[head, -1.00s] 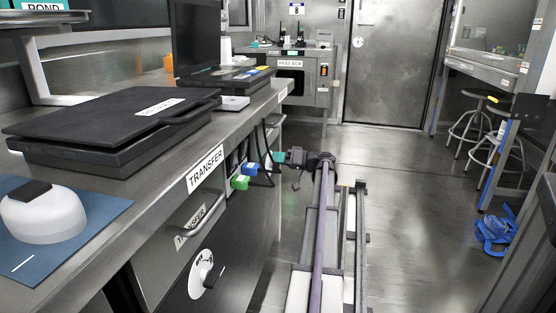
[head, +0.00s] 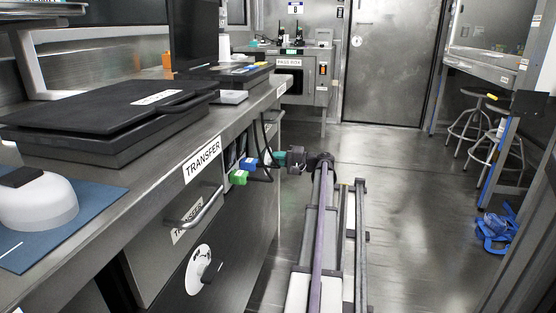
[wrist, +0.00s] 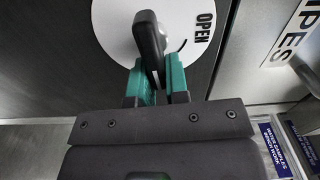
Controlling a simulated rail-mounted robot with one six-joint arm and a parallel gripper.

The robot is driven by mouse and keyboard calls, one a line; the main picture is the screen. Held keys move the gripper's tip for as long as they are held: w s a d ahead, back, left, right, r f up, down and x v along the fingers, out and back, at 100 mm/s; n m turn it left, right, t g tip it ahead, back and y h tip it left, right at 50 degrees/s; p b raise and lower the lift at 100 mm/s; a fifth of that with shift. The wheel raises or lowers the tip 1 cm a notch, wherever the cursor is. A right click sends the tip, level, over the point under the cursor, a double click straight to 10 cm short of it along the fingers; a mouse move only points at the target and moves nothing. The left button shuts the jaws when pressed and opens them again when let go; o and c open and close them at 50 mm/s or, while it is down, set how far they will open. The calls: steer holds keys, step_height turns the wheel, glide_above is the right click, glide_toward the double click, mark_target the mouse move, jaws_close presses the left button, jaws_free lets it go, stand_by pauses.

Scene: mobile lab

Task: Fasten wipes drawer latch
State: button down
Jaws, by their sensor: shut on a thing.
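In the wrist view a black latch handle (wrist: 150,38) stands out from a round white plate (wrist: 113,25) marked OPEN. My gripper (wrist: 160,76) has its green fingers shut on the handle, one on each side. The handle is slightly tilted in the picture, its top leaning left of the OPEN word. A WIPES label (wrist: 292,35) is on the metal front to the right. In the head view my gripper (head: 279,159) is at the far part of the bench front; the latch it holds cannot be made out there.
The TRANSFER drawer (head: 160,245) has a bar handle, with another round white plate (head: 199,272) below right. A black case (head: 100,125) lies on the bench.

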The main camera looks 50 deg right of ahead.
steer(key=shift+s+a+f+m, duration=0.1)
steer(key=shift+a+f+m, duration=0.1)
steer(key=shift+a+m, duration=0.1)
stand_by(0.4)
steer(key=c, duration=1.4)
jaws_free()
steer(key=shift+o, duration=1.4)
steer(key=shift+d, duration=0.15)
steer(key=v, duration=1)
steer(key=shift+s+d, duration=0.15)
steer(key=shift+s, duration=0.15)
